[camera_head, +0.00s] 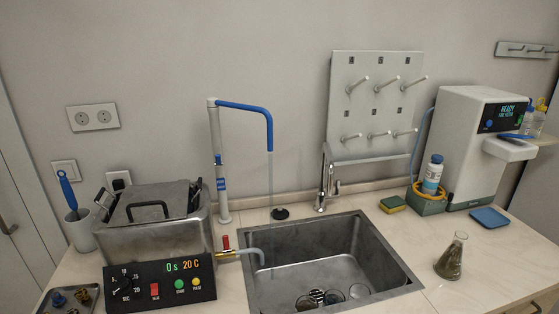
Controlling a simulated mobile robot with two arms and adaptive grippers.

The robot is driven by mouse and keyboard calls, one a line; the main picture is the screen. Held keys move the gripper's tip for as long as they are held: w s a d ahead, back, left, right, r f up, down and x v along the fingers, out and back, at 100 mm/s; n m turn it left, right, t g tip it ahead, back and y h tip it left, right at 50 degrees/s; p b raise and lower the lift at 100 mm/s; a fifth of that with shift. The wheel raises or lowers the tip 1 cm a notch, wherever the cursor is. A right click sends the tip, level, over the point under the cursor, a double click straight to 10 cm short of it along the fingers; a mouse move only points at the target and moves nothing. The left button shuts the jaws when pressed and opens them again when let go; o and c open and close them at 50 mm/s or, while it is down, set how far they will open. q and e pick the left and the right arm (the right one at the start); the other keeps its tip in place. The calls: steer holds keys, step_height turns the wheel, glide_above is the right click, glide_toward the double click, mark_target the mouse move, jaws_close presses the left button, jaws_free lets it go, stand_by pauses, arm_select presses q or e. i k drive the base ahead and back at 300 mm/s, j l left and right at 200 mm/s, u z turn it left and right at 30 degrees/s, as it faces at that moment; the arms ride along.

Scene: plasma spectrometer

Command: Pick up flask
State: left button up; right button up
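A conical glass flask (452,257) stands upright on the counter at the right, to the right of the sink. It holds a dark greenish-brown content in its lower part, and its narrow neck is clear. Nothing touches it. Neither of my grippers shows in the head view.
The metal sink (395,262) has several glass pieces at its bottom. A blue tray (489,218), a white machine (468,165) and a green box with a bottle (432,175) stand behind the flask. A metal bath (155,235) is at left. The counter around the flask is clear.

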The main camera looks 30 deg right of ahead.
mark_target(448, 267)
steer(key=z, duration=2.25)
steer(key=l+u, duration=0.1)
steer(key=u, duration=0.5)
steer(key=i+l+u, duration=0.15)
steer(key=l+u, duration=0.3)
steer(key=l, duration=0.25)
steer(key=i+l+u, duration=0.1)
steer(key=l+u, duration=0.4)
steer(key=l, duration=0.2)
